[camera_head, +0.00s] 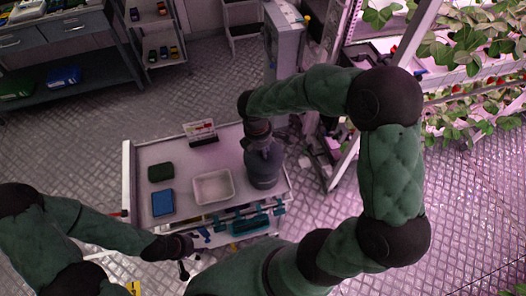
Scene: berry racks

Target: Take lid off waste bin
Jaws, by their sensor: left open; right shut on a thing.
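The waste bin (264,170) is a dark grey round container standing at the right end of the white cart top. My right gripper (261,147) reaches down from above and is shut at the top of the bin, on its lid. The gripper and wrist hide most of the lid, and I cannot tell whether it is seated or raised. My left gripper (190,264) is open and empty, low in front of the cart, apart from the bin.
The cart (180,146) also holds a white tray (213,188), a blue box (162,203), a dark green box (160,172) and a small sign (201,132). Teal tools hang along its front edge. Plant racks (470,85) stand at the right. Floor left of the cart is clear.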

